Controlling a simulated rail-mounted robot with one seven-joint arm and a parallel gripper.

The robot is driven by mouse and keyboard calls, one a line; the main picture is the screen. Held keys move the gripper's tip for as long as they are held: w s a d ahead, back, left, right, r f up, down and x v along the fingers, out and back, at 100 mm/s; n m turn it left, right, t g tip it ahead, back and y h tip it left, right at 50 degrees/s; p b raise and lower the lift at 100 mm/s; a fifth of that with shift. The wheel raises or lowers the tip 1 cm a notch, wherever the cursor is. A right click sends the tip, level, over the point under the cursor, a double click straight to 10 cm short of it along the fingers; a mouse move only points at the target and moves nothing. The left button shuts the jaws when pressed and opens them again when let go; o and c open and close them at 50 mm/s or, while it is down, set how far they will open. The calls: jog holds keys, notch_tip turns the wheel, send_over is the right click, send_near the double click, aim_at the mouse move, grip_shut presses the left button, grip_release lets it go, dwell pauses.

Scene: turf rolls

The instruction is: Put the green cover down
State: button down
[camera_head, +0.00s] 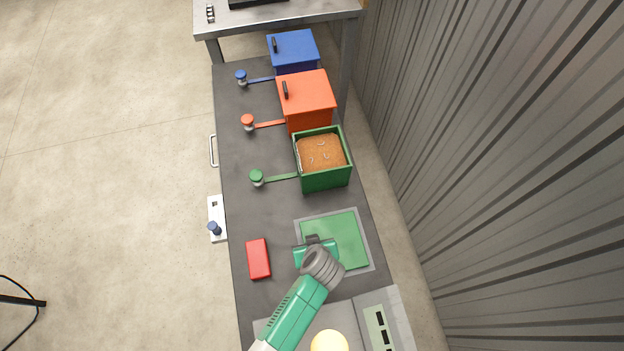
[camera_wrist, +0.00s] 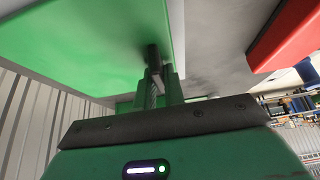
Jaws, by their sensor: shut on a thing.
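The green cover (camera_head: 348,238) is a flat square panel over a grey square mat (camera_head: 363,268) on the dark bench. A grey border of the mat shows around it. My gripper (camera_head: 316,241) is at the cover's left side, shut on its dark handle. In the wrist view the cover (camera_wrist: 90,40) fills the upper left, and my gripper's fingers (camera_wrist: 155,75) close on the black handle. I cannot tell whether the cover touches the mat. The green box (camera_head: 325,182) stands open beyond it, with brown filling and small pale curved things inside.
A red block (camera_head: 259,258) lies left of my gripper. Orange (camera_head: 308,92) and blue (camera_head: 292,47) lidded boxes stand farther up the bench (camera_head: 240,200). Small capped knobs stand left of the boxes. A corrugated wall (camera_head: 500,150) is at the right. A yellow ball (camera_head: 329,342) is at the bottom.

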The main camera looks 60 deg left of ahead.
jog(key=shift+f, duration=0.15)
jog(key=c, duration=1.5)
grip_release()
jog(key=shift+r, duration=0.35)
jog(key=p+v, duration=0.1)
jog(key=v, duration=1)
jog(key=shift+d+r+p, duration=0.25)
jog(key=shift+r+p, duration=0.05)
jog(key=shift+p, duration=0.1)
